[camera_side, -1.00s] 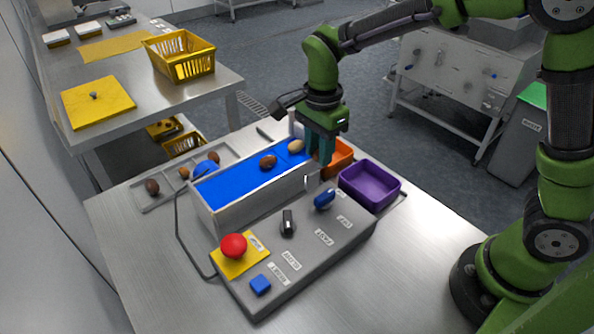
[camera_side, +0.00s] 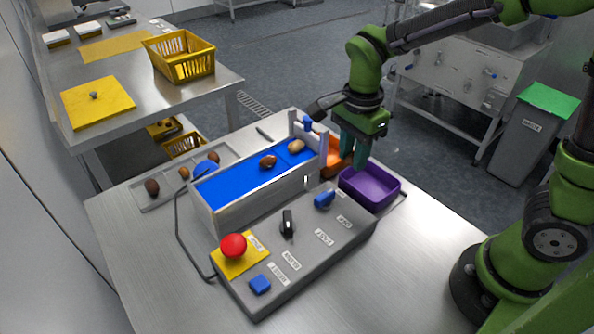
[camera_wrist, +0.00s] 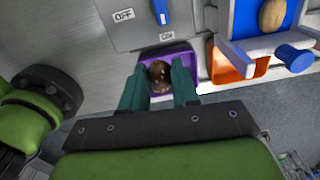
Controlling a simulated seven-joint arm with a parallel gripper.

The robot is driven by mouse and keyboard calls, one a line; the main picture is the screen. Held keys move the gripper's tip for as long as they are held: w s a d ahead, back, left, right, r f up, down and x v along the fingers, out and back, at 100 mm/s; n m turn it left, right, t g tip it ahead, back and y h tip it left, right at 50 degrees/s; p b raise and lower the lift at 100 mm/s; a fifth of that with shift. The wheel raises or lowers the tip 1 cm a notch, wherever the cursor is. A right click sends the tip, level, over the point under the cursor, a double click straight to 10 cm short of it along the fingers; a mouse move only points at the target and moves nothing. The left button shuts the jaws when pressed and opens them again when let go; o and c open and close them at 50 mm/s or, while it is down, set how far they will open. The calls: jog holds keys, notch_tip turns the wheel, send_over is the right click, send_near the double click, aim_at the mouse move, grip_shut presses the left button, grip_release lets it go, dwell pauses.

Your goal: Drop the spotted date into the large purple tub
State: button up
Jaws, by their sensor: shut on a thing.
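My gripper (camera_side: 353,160) is above the left part of the purple tub (camera_side: 383,195), with its teal fingers pointing down. In the wrist view my gripper (camera_wrist: 160,88) is shut on a brown date (camera_wrist: 159,74) with lighter marks. The purple tub (camera_wrist: 180,55) shows behind and around the held date there. The date is hidden by the fingers in the side view. The tub's visible inside looks empty.
An orange tub (camera_side: 333,164) stands left of the purple one. A blue conveyor (camera_side: 235,182) carries a brown date (camera_side: 268,162) and a tan date (camera_side: 296,146). A grey control box (camera_side: 300,250) with knobs and a red button (camera_side: 233,246) stands in front.

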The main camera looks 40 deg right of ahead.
jog(key=d+r, duration=0.2)
jog(key=d, duration=0.7)
notch_tip(320, 180, down, 6)
jog(key=shift+f+n, duration=0.15)
jog(key=shift+n, duration=0.15)
jog(key=o, duration=0.8)
notch_tip(320, 180, up, 17)
